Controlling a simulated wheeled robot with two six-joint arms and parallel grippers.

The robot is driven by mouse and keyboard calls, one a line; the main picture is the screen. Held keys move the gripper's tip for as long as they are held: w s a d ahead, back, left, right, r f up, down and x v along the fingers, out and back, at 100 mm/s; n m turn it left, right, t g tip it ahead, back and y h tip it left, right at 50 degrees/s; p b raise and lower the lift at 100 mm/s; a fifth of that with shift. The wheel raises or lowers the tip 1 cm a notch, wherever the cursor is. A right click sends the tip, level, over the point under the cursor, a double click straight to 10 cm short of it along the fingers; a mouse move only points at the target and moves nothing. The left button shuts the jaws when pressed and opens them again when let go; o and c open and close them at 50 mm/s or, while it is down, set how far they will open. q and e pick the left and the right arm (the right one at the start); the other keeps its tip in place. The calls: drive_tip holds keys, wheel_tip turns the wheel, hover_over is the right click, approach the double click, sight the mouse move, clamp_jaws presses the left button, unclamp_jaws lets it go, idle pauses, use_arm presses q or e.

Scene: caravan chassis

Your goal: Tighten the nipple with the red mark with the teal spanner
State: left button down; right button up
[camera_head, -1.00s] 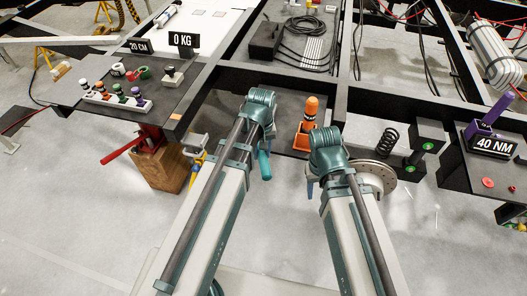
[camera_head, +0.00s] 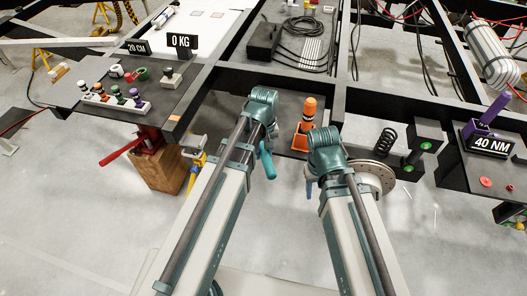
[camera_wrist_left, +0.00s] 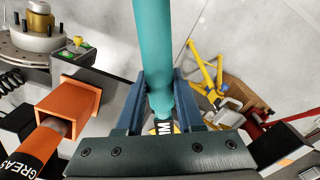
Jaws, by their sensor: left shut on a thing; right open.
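My left gripper (camera_head: 266,136) is shut on the teal spanner (camera_head: 267,162), whose handle hangs below it, slightly tilted. The left wrist view shows the thick teal handle (camera_wrist_left: 154,45) between the dark blue fingers of my left gripper (camera_wrist_left: 160,98). The spanner's working end is hidden behind the gripper. My right gripper (camera_head: 311,185) is open by the brake disc, with one blue finger showing. In the left wrist view a small yellow fitting (camera_wrist_left: 78,41) stands on a grey block with green spots. I cannot make out a red mark on it.
An orange grease bottle (camera_head: 310,107) stands in an orange holder (camera_head: 303,139) between my arms. A brake disc (camera_head: 372,177) and black spring (camera_head: 387,142) are at right. A red jack handle (camera_head: 123,152) juts out at left. A 40 NM sign (camera_head: 493,146) is far right.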

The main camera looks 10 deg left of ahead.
use_arm(q)
drive_tip(key=shift+r+p, duration=1.5)
drive_tip(key=shift+r, duration=0.25)
drive_tip(key=r+p, duration=0.2)
drive_tip(key=a+r+p, duration=0.1)
drive_tip(key=shift+s+m, duration=0.3)
drive_tip(key=shift+m, duration=0.1)
drive_tip(key=shift+f, duration=0.2)
